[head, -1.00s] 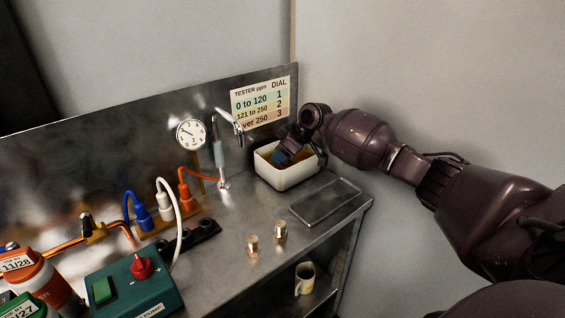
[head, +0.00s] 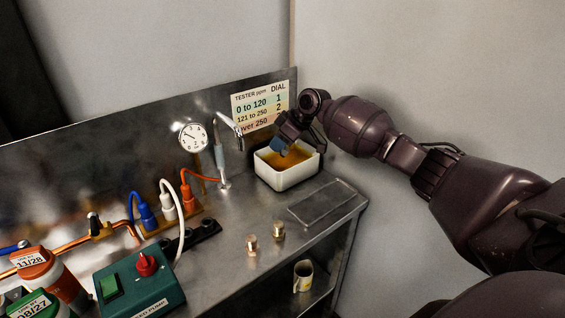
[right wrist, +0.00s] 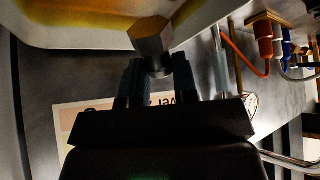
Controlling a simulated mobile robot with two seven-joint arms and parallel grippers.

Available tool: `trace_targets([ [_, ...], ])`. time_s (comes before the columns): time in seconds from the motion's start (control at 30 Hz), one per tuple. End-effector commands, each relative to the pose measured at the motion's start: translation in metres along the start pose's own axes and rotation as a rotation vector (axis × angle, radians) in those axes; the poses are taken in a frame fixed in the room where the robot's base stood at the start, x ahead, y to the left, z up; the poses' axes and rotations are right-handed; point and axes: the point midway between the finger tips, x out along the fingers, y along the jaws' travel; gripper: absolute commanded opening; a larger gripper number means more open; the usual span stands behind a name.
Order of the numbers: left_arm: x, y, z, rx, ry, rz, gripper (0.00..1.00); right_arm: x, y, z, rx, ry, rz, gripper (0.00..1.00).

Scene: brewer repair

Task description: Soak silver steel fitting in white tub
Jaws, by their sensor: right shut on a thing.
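The white tub (head: 289,179) stands at the back right of the steel counter and holds amber liquid. It also shows along the top of the right wrist view (right wrist: 75,39). My right gripper (head: 283,150) is tilted down over the tub's left part, its blue fingertips above the liquid. In the right wrist view its two dark fingers (right wrist: 155,75) are shut on a grey hexagonal silver steel fitting (right wrist: 150,38), which overlaps the tub's near wall and liquid there. In the head view the fitting is hard to make out at the fingertips. My left gripper is not in view.
Two small metal fittings, one coppery (head: 251,245) and one brassy (head: 278,231), stand on the counter. A green pump box (head: 138,288) and bottles fill the front left.

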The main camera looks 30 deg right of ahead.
Motion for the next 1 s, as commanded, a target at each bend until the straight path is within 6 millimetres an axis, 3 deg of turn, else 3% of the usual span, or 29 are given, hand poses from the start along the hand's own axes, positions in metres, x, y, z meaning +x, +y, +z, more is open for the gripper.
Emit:
trace_targets([
  [0.7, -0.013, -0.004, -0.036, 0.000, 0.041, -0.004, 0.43, -0.039, -0.001, -0.029, -0.001, 0.003, 0.001, 0.03],
  [1.0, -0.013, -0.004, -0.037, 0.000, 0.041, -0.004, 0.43, -0.039, -0.001, -0.029, 0.000, 0.001, 0.000, 0.03],
])
